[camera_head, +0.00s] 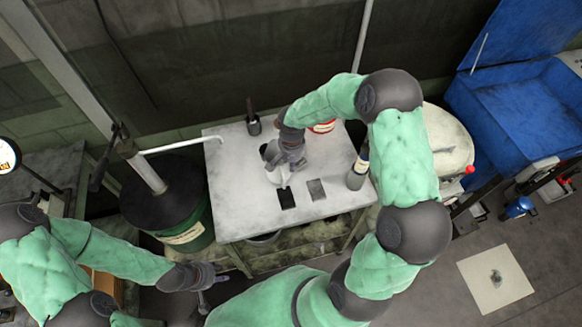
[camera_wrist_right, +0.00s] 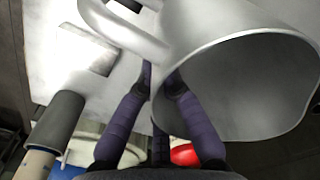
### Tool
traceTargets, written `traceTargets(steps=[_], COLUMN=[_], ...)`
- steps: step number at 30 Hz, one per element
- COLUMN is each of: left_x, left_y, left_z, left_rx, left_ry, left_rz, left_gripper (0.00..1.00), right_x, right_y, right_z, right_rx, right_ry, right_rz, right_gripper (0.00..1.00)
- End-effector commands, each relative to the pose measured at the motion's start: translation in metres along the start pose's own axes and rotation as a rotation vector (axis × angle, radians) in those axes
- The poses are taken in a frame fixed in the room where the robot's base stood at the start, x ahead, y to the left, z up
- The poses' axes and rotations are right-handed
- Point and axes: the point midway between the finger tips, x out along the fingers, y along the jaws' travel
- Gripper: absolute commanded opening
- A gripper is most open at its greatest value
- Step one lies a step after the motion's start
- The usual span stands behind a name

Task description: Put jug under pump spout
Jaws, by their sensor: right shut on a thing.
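A silver metal jug (camera_head: 278,174) is over the middle of the white table in the head view. Its wide open mouth and handle fill much of the right wrist view (camera_wrist_right: 240,75). My right gripper (camera_head: 287,155) is shut on the jug at its handle side; its dark fingers (camera_wrist_right: 160,88) meet there. Whether the jug touches the tabletop is unclear. The pump stands on a dark green drum (camera_head: 200,228) left of the table. Its white spout (camera_head: 185,146) reaches right to the table's back-left corner, apart from the jug. My left gripper (camera_head: 208,283) is low, in front of the drum; its fingers are unclear.
The white table (camera_head: 235,205) has free room at its left and front. A dark-and-white bottle (camera_head: 357,172) stands at its right, a dark-handled tool (camera_head: 252,117) at its back, and a red-and-white can (camera_head: 322,126) behind. A blue bin (camera_head: 520,120) is far right.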

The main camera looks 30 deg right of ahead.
Motion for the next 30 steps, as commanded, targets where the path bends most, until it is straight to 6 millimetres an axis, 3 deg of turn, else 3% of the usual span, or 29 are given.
traceTargets(steps=[3,15,16,18,30], left_x=[0.0041,0.0079,0.0069,0.0065,0.0036], left_y=[-0.0015,-0.0028,-0.0024,-0.0023,-0.0013], left_z=[-0.0001,-0.0002,-0.0002,-0.0002,-0.0002], left_rx=[0.000,0.000,0.000,0.000,0.000], left_ry=[0.000,0.000,0.000,0.000,0.000], left_rz=[0.000,0.000,0.000,0.000,0.000], left_gripper=[0.40,0.40,0.40,0.40,0.40], right_x=[0.0149,0.0191,0.0183,0.0178,0.0149], right_y=[0.0005,0.0003,0.0004,0.0004,0.0004], right_z=[0.0000,-0.0001,0.0002,0.0002,0.0002], right_rx=[0.000,0.001,0.001,0.001,0.001], right_ry=[-0.001,0.001,0.000,0.000,0.000], right_rz=[0.001,0.000,0.000,0.000,0.000], right_gripper=[0.00,0.00,0.16,0.31,0.31])
